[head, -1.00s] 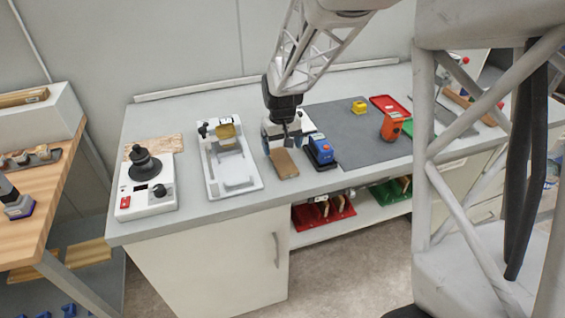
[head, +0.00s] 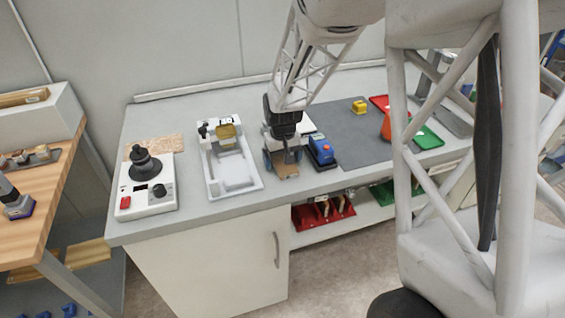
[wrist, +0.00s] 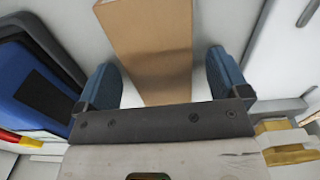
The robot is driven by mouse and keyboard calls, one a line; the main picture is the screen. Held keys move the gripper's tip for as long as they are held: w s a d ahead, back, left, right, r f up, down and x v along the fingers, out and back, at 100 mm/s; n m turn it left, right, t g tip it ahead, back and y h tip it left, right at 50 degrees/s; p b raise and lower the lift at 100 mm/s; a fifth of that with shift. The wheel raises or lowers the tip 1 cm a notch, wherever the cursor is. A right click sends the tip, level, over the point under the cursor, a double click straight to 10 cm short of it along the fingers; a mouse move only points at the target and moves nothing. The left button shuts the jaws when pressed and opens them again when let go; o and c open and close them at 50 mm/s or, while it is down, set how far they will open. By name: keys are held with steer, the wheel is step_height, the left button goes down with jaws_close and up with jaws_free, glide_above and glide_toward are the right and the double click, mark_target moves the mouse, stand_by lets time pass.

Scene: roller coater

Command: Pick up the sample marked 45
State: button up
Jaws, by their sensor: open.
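A flat brown block (head: 288,174) lies on the bench below my gripper (head: 282,162). It also shows in the wrist view (wrist: 150,42), running away from the jaws. My gripper is open, with one blue finger on each side of the block's near end in the wrist view (wrist: 165,82). Gaps show between the block and both fingers, and I cannot tell how high the fingers are above the bench. No number 45 is readable on the block or elsewhere.
A blue device (head: 321,149) stands close on the right of my gripper. A white tray-like fixture (head: 254,183) with a yellow part (head: 226,132) lies to the left. A white machine with a black knob (head: 146,190) is farther left. A grey mat (head: 350,125) lies to the right.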

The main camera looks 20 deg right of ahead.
mark_target(282, 160)
steer(key=c, duration=1)
steer(key=shift+r, duration=0.2)
steer(key=shift+c, duration=0.2)
steer(key=shift+r, duration=0.55)
step_height(282, 160, up, 2)
steer(key=shift+r, duration=0.1)
steer(key=s+a+r, duration=0.1)
steer(key=s, duration=1.5)
steer(key=shift+a+r, duration=0.15)
steer(key=shift+r, duration=0.05)
